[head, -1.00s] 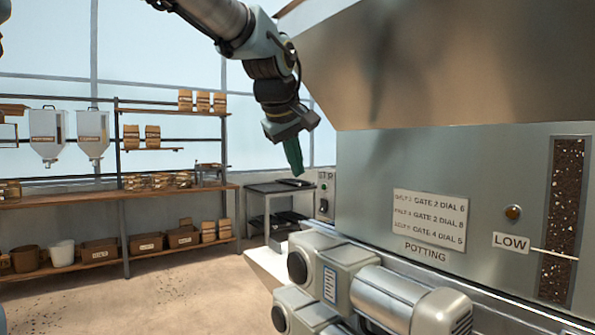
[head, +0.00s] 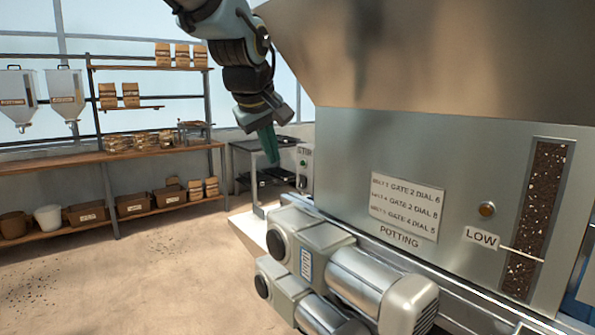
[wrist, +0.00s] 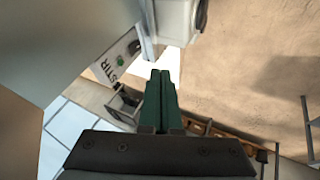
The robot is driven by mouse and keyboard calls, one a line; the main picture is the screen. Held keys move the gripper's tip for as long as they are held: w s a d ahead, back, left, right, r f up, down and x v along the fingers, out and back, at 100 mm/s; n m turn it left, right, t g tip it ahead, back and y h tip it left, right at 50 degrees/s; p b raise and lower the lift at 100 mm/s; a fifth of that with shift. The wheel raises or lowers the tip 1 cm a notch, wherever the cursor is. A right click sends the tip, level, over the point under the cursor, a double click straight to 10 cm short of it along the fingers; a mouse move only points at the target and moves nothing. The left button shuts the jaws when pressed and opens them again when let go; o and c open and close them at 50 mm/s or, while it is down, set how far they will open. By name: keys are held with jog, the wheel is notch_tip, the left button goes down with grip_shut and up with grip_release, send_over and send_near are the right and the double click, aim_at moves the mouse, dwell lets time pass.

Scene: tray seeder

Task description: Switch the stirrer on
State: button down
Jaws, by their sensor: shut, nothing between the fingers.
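The stirrer's control panel is a small light plate (head: 305,182) at the far left end of the machine, marked STIR, with a green button (head: 303,163) and a dark part below it. In the wrist view the STIR plate (wrist: 103,74) lies left of the fingers, and its green button (wrist: 120,60) shows clearly. My gripper (head: 273,161) has green fingers pointing down, shut and empty, just left of the panel in the head view. The fingertips (wrist: 160,73) show apart from the panel in the wrist view.
The hopper machine (head: 345,145) fills the right side, with a POTTING sign (head: 408,205) and a LOW gauge (head: 535,220). Motors (head: 370,285) stick out below. A dark cart (head: 262,146) stands behind my gripper. Shelves (head: 100,150) line the left; the floor before them is open.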

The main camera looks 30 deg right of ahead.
jog(key=shift+f, duration=0.1)
dwell(0.3)
jog(key=p+x, duration=0.2)
jog(key=x, duration=0.7)
jog(key=shift+w+d+f, duration=0.1)
jog(key=shift+d+f, duration=0.1)
jog(key=d, duration=0.1)
jog(key=d+p, duration=0.1)
jog(key=d, duration=0.1)
jog(key=shift+w+d+f+p, duration=0.1)
jog(key=shift+w+f+p, duration=0.15)
jog(key=shift+w+p, duration=0.1)
jog(key=shift+w+d+f, duration=0.15)
jog(key=shift+d, duration=0.25)
jog(key=shift+d+f+b, duration=0.2)
jog(key=shift+f+b, duration=0.15)
jog(key=shift+b, duration=0.4)
jog(key=shift+r, duration=0.3)
jog(key=shift+p, duration=0.3)
